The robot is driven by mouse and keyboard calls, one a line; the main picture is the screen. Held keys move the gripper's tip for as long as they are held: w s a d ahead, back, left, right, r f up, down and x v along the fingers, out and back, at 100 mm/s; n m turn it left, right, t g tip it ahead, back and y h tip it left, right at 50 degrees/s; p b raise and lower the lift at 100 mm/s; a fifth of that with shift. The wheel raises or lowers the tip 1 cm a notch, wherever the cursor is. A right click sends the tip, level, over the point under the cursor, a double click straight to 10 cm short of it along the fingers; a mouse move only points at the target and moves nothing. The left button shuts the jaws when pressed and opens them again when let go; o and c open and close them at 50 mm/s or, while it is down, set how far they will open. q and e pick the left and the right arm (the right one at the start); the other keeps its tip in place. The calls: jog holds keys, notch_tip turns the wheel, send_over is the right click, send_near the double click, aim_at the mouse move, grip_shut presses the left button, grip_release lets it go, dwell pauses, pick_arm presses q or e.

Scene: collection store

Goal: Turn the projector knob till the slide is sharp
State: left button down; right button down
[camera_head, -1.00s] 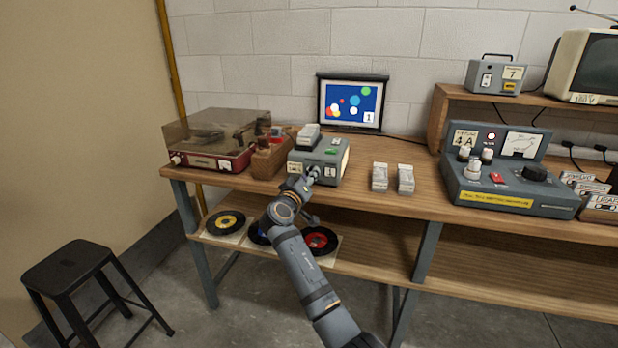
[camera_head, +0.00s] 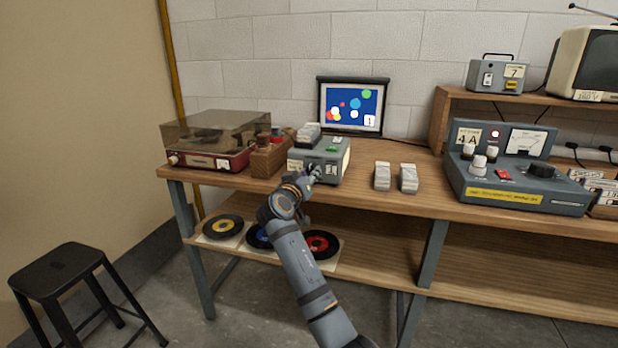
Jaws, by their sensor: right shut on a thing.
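The slide projector (camera_head: 330,165) is a grey-green box with a slide tray on its top, standing near the front edge of the wooden bench. A small screen (camera_head: 351,104) behind it shows coloured dots on blue and a white label with a 1. My right gripper (camera_head: 311,174) is at the projector's front face and shut on the knob, which my fingers mostly hide. The picture on the screen is too small to judge fully for sharpness. My left gripper is not in view.
A record player (camera_head: 215,140) with a tinted lid and a wooden box (camera_head: 270,158) stand left of the projector. Two pale slide boxes (camera_head: 383,176) and a grey control console (camera_head: 515,180) stand to the right. A black stool (camera_head: 60,272) is on the floor at left.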

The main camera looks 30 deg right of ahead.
jog(key=c, duration=1)
grip_release()
jog(key=v, duration=0.7)
jog(key=shift+a, duration=0.2)
jog(key=shift+s, duration=0.15)
